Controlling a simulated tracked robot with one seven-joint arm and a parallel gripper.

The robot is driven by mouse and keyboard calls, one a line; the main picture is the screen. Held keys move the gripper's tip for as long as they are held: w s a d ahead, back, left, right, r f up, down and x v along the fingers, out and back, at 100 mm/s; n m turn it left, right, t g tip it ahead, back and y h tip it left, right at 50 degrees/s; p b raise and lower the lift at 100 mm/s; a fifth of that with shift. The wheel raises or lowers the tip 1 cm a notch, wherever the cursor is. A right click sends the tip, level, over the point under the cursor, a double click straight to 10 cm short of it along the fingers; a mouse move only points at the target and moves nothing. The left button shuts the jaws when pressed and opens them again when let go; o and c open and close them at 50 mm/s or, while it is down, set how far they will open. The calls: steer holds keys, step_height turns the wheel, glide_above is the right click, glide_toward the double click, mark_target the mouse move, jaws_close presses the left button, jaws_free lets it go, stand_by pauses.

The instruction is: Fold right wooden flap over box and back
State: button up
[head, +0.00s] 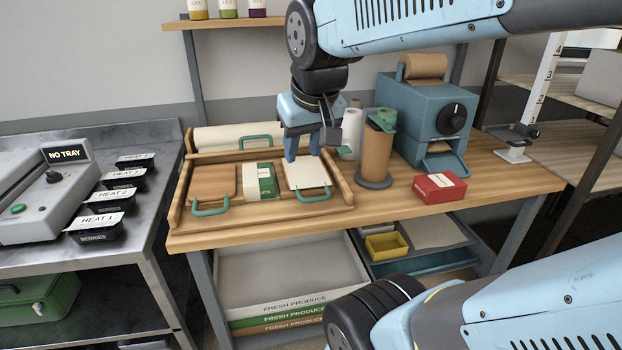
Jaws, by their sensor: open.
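The wooden folding frame (180,205) lies on the wooden bench. Its right flap (308,178) lies flat, with a pale top, wooden edge and green handle (313,196) at the front. The green and white box (262,183) sits in the middle, left of that flap. The left flap (212,181) is brown wood with a green handle (211,208), and is also flat. My gripper (303,152) is open, pointing down over the back part of the right flap, with nothing visible between its fingers. Whether the fingertips touch the flap, I cannot tell.
A brown roll on a stand (376,155) and a blue dispenser (428,115) stand right of the frame. A red box (438,188) lies near the bench's front edge. Bare bench shows at the right front.

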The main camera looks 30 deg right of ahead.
steer(key=w+d+f+m+g+h, duration=0.1)
steer(key=w+d+f+m+g, duration=0.15)
steer(key=w+d, duration=0.5)
steer(key=g, duration=0.3)
glide_toward(328, 188)
steer(key=shift+h, duration=0.3)
steer(key=x, duration=0.8)
steer(key=shift+a+f, duration=0.1)
steer(key=shift+a, duration=0.25)
steer(key=shift+c, duration=0.3)
jaws_close()
steer(key=shift+d, duration=0.15)
